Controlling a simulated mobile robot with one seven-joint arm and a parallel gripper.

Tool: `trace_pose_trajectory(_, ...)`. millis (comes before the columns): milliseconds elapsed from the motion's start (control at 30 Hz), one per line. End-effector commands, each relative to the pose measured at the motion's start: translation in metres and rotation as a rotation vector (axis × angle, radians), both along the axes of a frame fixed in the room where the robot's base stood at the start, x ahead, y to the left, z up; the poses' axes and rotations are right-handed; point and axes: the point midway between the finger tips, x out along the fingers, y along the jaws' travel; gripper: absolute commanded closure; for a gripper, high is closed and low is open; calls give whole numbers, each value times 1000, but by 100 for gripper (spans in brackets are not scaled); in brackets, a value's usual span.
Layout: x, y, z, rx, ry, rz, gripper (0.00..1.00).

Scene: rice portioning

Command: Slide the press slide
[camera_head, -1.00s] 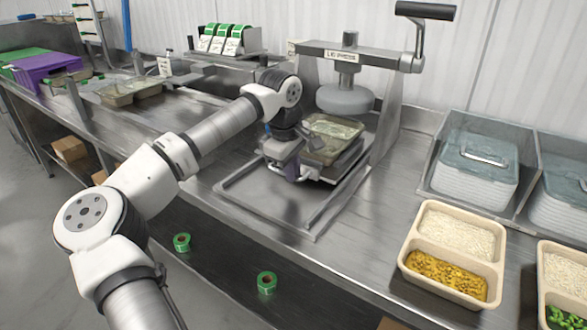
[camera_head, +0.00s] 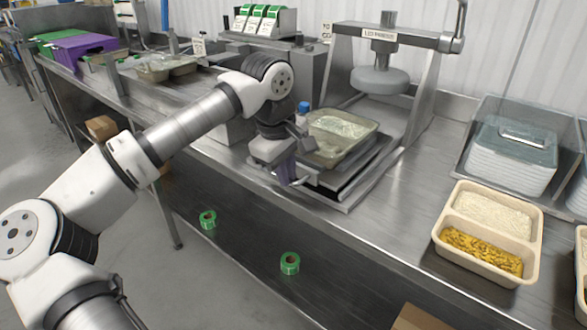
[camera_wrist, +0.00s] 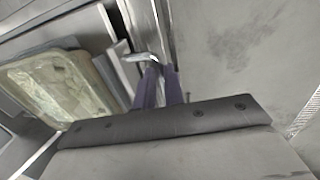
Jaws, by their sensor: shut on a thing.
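The press slide (camera_head: 352,172) is a flat metal carriage at the front end of its rails, close to the counter's front edge. A tan tray (camera_head: 340,138) with pale contents and a clear cover or sheen sits on it; it also shows at left in the wrist view (camera_wrist: 55,88). The press (camera_head: 385,38) stands behind, its round grey head (camera_head: 380,80) raised above the rails. My gripper (camera_head: 287,172) is at the slide's front left. In the wrist view its purple fingers (camera_wrist: 160,80) are shut on the slide's metal handle (camera_wrist: 143,58).
A compartment tray with rice and yellow food (camera_head: 487,240) lies to the right on the counter. A metal bin of stacked lidded containers (camera_head: 512,155) stands behind it. Two green tape rolls (camera_head: 290,263) lie below the counter's front. Some counter is bare between slide and compartment tray.

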Motion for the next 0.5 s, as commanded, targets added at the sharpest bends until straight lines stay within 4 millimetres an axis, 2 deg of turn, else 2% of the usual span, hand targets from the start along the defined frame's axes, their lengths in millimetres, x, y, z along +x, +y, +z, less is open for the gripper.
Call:
trace_pose_trajectory(367, -4, 4, -1, 8, 9, 2, 100)
trace_pose_trajectory(400, -4, 4, -1, 8, 10, 2, 85)
trace_pose_trajectory(500, -3, 4, -1, 7, 9, 2, 72)
